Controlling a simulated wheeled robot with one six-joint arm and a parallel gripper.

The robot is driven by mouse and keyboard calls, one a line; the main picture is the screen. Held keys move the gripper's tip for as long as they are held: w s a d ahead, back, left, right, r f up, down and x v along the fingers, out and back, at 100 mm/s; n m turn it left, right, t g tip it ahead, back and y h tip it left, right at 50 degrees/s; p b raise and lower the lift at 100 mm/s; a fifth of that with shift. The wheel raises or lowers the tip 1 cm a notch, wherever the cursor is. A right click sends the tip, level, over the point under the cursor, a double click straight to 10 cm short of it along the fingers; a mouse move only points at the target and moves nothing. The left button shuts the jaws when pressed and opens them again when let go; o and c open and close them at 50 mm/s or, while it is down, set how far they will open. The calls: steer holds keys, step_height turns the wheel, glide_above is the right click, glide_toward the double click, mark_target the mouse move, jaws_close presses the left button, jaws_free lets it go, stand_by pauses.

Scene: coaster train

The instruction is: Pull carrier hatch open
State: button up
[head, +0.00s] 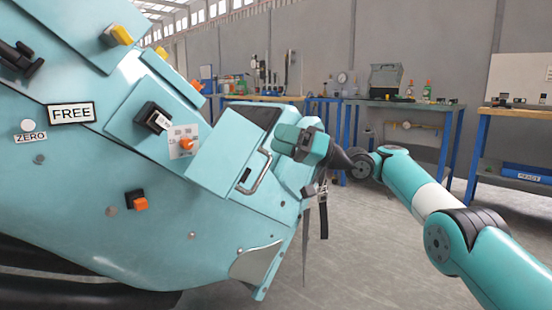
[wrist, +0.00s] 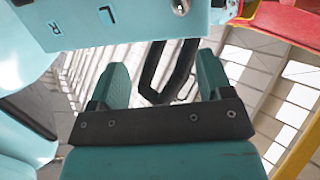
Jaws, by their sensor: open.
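The teal carrier hatch (head: 222,150) is a boxy panel on the side of the coaster car in the head view, and it looks closed. A bent metal bar handle (head: 260,174) stands out from its right part. My gripper (head: 284,143) is just right of the hatch, above and right of the handle. In the wrist view my gripper (wrist: 162,72) is open, with a teal finger on each side. A dark looped bar (wrist: 168,75), which may be the handle, shows between the fingers. I cannot tell whether a finger touches it.
The car body carries a FREE label (head: 71,113), an orange knob (head: 140,203) and a hanging strap (head: 323,212) below my gripper. Workbenches (head: 405,104) line the grey back wall. The floor (head: 380,260) between car and benches is clear.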

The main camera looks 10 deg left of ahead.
steer(key=r+p, duration=0.3)
steer(key=r, duration=0.1)
steer(key=r+p, duration=0.3)
steer(key=r, duration=0.1)
steer(key=shift+w+d, duration=0.1)
steer(key=shift+w, duration=0.1)
steer(key=c, duration=0.3)
steer(key=shift+c, duration=0.3)
